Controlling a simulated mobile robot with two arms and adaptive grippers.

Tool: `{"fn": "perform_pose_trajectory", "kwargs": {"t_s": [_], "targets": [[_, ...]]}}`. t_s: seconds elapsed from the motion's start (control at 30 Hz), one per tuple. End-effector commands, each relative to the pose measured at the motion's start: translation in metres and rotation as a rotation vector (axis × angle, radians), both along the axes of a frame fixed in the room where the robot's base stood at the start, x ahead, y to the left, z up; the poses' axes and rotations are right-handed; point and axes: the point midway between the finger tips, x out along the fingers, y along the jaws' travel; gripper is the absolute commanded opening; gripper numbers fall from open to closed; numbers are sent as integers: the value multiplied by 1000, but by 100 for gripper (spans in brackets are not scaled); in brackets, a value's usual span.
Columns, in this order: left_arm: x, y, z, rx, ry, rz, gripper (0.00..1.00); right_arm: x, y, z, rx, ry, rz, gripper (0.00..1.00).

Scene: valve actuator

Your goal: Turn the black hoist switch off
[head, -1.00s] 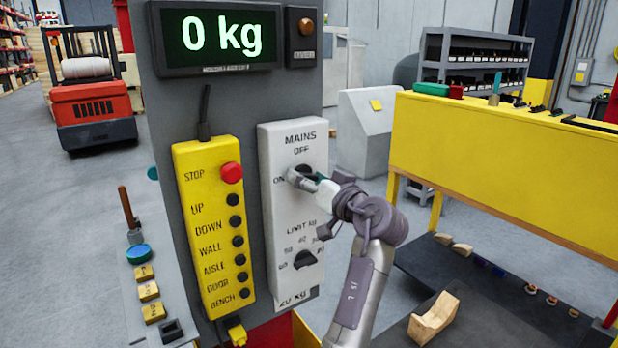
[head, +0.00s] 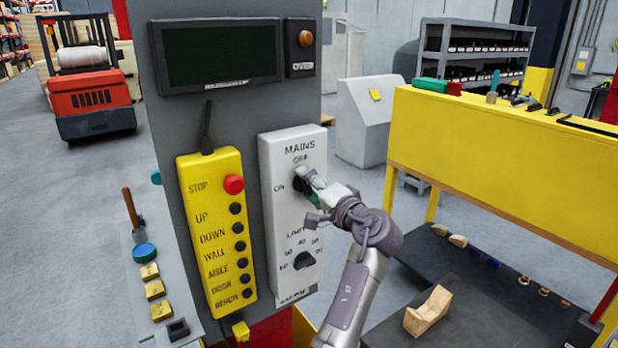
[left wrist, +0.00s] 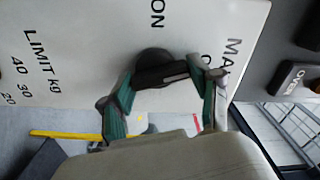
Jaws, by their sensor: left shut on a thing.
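The black mains switch (head: 298,186) sits on the white panel (head: 290,220) under the words MAINS and OFF, with ON at its left. My left gripper (head: 307,181) is at the switch and covers much of it. In the left wrist view the fingers (left wrist: 162,80) are shut on the switch's black bar (left wrist: 158,73), one at each end. The bar lies roughly towards the MAINS side, slightly tilted; the OFF word there is mostly hidden. The display (head: 221,55) above is dark. My right gripper is not in view.
A yellow button box (head: 216,235) with a red stop button (head: 233,184) hangs left of the panel. A black limit knob (head: 305,260) is below the switch, close to my arm. A yellow bench (head: 490,160) stands at the right.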

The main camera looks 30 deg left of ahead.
Motion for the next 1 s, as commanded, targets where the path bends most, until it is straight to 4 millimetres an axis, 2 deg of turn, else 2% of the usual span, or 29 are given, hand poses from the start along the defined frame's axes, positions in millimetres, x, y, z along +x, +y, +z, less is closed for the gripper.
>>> {"fn": "perform_pose_trajectory", "kwargs": {"t_s": [0.03, 0.1, 0.4, 1.0], "targets": [[1, 0, 6, 18, 31, -2, 28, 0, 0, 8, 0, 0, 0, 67], [1, 0, 5, 38, 78, -3, 28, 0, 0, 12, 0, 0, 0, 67], [2, -1, 4, 92, 210, -4, 28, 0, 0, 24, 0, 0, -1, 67], [2, -1, 2, 111, 252, -3, 28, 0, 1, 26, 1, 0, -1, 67]]}}
